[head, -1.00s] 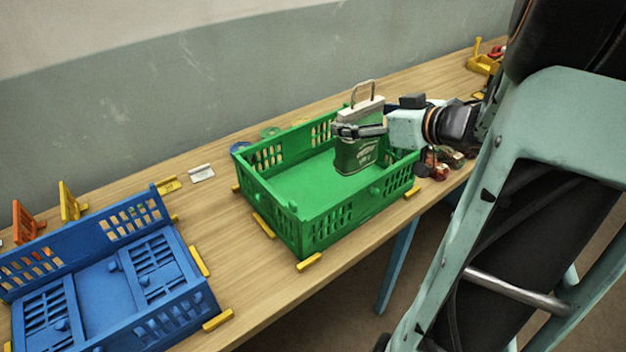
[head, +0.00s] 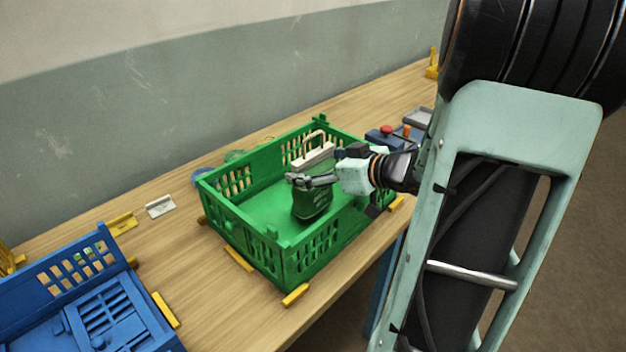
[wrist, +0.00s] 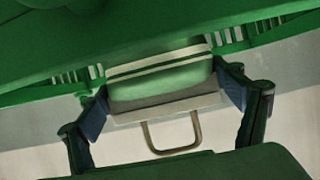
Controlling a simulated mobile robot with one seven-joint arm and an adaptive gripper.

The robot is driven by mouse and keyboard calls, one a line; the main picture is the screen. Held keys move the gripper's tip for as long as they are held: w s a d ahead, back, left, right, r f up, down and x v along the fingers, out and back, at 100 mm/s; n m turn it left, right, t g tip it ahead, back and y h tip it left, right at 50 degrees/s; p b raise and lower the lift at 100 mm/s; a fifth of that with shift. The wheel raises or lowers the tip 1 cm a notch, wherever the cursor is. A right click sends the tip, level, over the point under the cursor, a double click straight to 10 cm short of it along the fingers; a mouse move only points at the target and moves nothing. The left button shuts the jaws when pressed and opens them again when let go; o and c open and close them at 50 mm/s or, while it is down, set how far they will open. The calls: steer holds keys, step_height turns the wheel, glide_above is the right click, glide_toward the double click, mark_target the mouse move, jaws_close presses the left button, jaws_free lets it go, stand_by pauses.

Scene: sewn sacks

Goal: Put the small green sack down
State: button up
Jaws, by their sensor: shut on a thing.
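The small green sack (head: 312,203) has a pale top band and a looped metal handle. It hangs inside the green crate (head: 262,268), towards its right part, leaning a little. My gripper (head: 308,181) is shut on the sack just below the pale band. In the wrist view the sack (wrist: 160,84) fills the space between the two fingers (wrist: 165,105), with its handle towards the bottom of the picture. The sack's underside is close to the crate floor; I cannot tell whether it touches.
A blue crate (head: 60,285) stands at the left on the wooden table (head: 215,305). Yellow corner stops (head: 238,259) lie around the green crate. A small white holder (head: 160,206) lies between the crates. A blue box with a red knob (head: 386,131) stands behind my wrist.

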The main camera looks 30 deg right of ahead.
steer(key=shift+f, duration=1.3)
steer(key=shift+f+b, duration=0.15)
steer(key=shift+b, duration=0.15)
steer(key=o, duration=2)
steer(key=shift+r, duration=0.2)
steer(key=p+v, duration=0.2)
steer(key=v, duration=1)
steer(key=shift+f, duration=0.1)
